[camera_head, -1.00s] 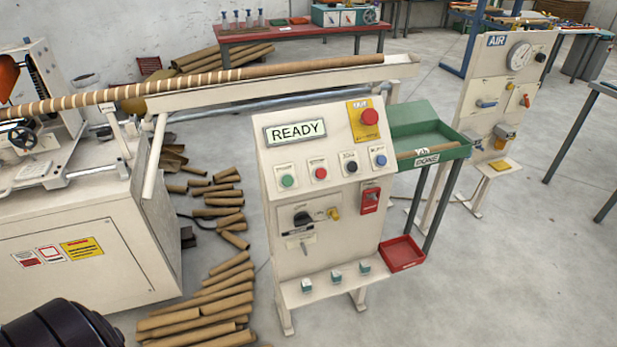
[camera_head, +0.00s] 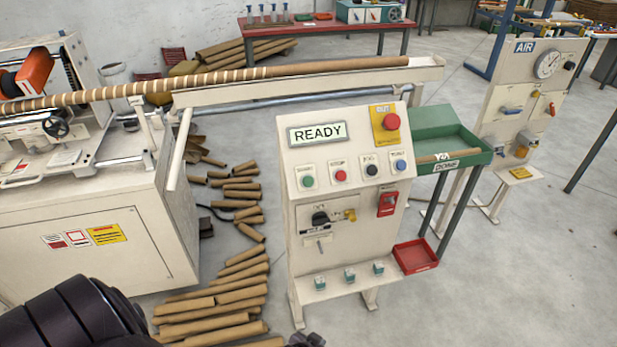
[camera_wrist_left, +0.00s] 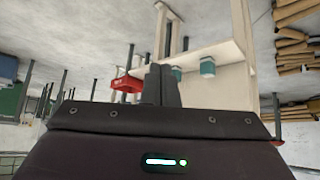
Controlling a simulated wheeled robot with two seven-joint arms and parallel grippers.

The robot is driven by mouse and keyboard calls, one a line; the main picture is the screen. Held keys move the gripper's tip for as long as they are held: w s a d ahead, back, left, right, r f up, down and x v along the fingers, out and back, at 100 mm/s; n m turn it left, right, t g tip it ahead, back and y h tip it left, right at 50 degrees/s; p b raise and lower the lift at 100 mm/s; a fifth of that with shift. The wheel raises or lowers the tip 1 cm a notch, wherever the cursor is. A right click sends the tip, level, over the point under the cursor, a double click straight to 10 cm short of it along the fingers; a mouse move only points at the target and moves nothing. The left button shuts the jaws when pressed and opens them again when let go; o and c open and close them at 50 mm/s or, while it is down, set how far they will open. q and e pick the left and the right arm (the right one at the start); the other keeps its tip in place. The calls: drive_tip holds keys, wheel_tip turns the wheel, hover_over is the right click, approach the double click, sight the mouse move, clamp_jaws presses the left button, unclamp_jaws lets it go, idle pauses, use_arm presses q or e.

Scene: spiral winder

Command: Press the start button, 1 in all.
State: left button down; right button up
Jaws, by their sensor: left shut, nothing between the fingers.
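The green start button (camera_head: 307,182) is on the left of the button row on the pale control panel (camera_head: 296,235), under a display (camera_head: 317,133) reading READY. To its right are a red stop button (camera_head: 340,176), a black button (camera_head: 371,170) and a blue button (camera_head: 400,165). My left arm comes in at the bottom left of the head view. My left gripper (camera_head: 305,341) barely shows at the bottom edge, below the panel and apart from the button. In the left wrist view its fingers (camera_wrist_left: 161,84) are shut and empty. My right gripper is not in view.
A red emergency button (camera_head: 391,122) sits on a yellow plate above the row. A red tray (camera_head: 415,257) and a green bin (camera_head: 447,135) stand at the panel's right. Cardboard tubes (camera_head: 215,310) lie on the floor at its left, beside the winder (camera_head: 90,215).

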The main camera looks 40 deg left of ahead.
sight(309, 185)
use_arm(q)
drive_tip(key=w+a+r+n+t+y+p, duration=0.1)
drive_tip(key=w+a+r, duration=0.3)
drive_tip(key=r, duration=0.9)
drive_tip(key=w+a+r+n+t+y+p, duration=0.1)
drive_tip(key=w+a+r+t, duration=0.3)
drive_tip(key=r, duration=1)
drive_tip(key=w+a+r+n+t+y+p, duration=0.2)
drive_tip(key=w+a+r, duration=0.3)
drive_tip(key=w+r, duration=0.4)
wheel_tip(309, 185, up, 6)
drive_tip(key=shift+w+a+f+n+t+y, duration=0.15)
drive_tip(key=shift+a+f+n+t+y, duration=0.1)
drive_tip(key=shift+n+t+y, duration=0.3)
drive_tip(key=shift+w+a+f+b, duration=0.75)
drive_tip(key=shift+a+f+b, duration=0.15)
drive_tip(key=shift+b, duration=0.4)
drive_tip(key=shift+w+a+f+b, duration=0.75)
drive_tip(key=shift+f+b, duration=0.3)
drive_tip(key=shift+b, duration=0.2)
drive_tip(key=shift+w+a+f+b, duration=0.7)
drive_tip(key=shift+a+f+b, duration=0.25)
drive_tip(key=shift+b, duration=0.35)
